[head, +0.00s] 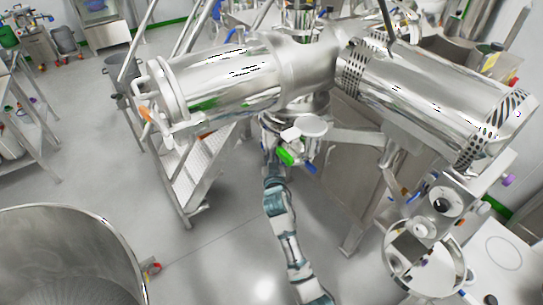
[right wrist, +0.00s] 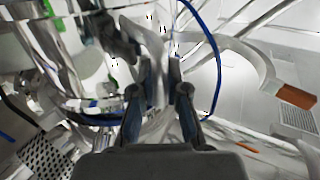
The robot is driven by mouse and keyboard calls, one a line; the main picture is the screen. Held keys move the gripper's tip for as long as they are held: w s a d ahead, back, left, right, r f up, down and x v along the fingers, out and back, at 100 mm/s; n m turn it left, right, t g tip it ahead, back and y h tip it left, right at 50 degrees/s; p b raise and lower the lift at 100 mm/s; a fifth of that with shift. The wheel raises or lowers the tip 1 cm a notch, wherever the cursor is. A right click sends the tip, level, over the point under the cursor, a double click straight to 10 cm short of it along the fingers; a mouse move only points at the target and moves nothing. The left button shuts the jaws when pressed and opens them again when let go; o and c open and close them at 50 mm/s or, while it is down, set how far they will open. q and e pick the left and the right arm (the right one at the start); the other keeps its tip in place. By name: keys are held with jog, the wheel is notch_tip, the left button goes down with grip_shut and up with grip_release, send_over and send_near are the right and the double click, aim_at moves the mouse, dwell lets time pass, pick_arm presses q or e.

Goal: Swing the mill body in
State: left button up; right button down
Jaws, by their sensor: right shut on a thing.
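The mill body (head: 225,80) is a large shiny steel cylinder assembly across the upper middle of the head view. Its left end has a flange with a curved, orange-tipped handle (head: 146,113); an orange-tipped curved handle (right wrist: 297,95) also shows at right in the right wrist view. My right arm reaches up from the bottom, and my right gripper (head: 269,128) is under the middle of the mill body, partly hidden. In the right wrist view its fingers (right wrist: 158,95) are shut on a pale upright part, which I cannot clearly identify. My left gripper is not in view.
A motor-like perforated cylinder (head: 425,90) extends right. Metal steps (head: 205,160) stand below the mill body at left. A large open steel vessel (head: 65,250) fills the lower left corner. A sight-glass unit (head: 425,260) stands at lower right. Grey floor around my arm is clear.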

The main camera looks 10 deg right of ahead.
jog(key=shift+r, duration=0.35)
jog(key=c, duration=1.4)
grip_release()
jog(key=shift+w, duration=0.1)
jog(key=shift+o, duration=1.1)
jog(key=shift+w+a+f, duration=0.1)
jog(key=shift+w+f, duration=0.25)
jog(key=shift+s+a, duration=0.1)
jog(key=shift+s, duration=0.05)
jog(key=s+a, duration=0.1)
jog(key=s, duration=1.1)
jog(key=shift+w, duration=0.1)
